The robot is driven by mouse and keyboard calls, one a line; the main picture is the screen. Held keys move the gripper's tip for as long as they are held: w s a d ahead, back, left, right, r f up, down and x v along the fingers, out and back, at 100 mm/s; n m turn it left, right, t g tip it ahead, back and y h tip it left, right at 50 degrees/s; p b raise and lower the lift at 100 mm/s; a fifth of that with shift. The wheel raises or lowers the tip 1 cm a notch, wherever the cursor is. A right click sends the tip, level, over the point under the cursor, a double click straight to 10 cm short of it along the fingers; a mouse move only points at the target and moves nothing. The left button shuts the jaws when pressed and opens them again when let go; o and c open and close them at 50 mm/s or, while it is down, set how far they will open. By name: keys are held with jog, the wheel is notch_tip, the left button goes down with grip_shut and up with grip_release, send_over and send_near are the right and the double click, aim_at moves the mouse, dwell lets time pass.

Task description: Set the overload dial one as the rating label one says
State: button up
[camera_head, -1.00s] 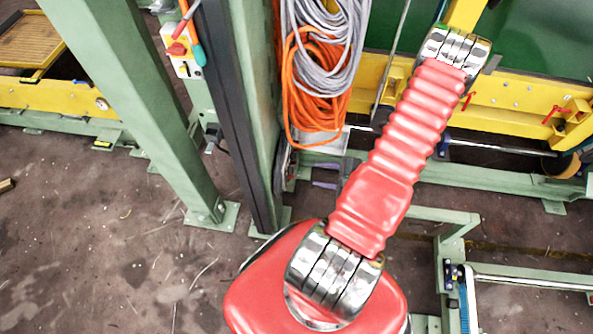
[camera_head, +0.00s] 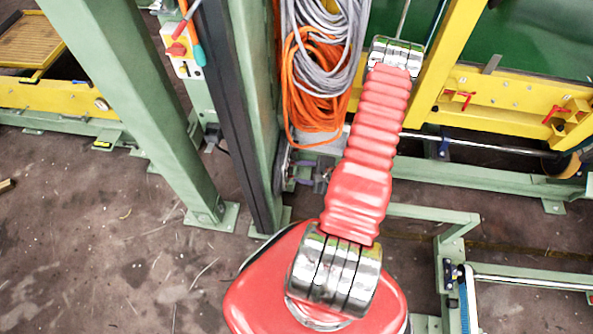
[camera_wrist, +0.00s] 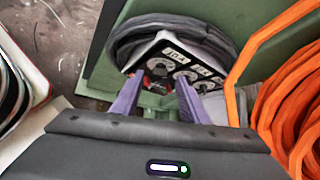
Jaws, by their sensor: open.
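In the wrist view a white panel (camera_wrist: 150,52) with a black edge carries round dials and small printed labels. One label (camera_wrist: 173,55) shows slanted characters too small to read surely; another label (camera_wrist: 204,71) sits to its right. A dial (camera_wrist: 181,58) lies by the first label, and a reddish dark part (camera_wrist: 157,68) is at the panel's left. I cannot tell which dial or label is number one. My gripper (camera_wrist: 158,97) is open, its two purple fingers apart and nothing between them. The fingers point toward the panel and overlap its lower part in the picture; contact cannot be told.
Dark looped cable (camera_wrist: 170,25) surrounds the panel's far side. Orange cable (camera_wrist: 290,100) hangs close on the right in the wrist view. In the head view, grey cable (camera_head: 328,40) and orange cable (camera_head: 310,90) hang beside a green post (camera_head: 255,100). Floor at left is open.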

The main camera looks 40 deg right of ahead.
aim_at(290, 170)
jog(key=shift+x, duration=1.5)
jog(key=shift+c, duration=0.6)
grip_shut()
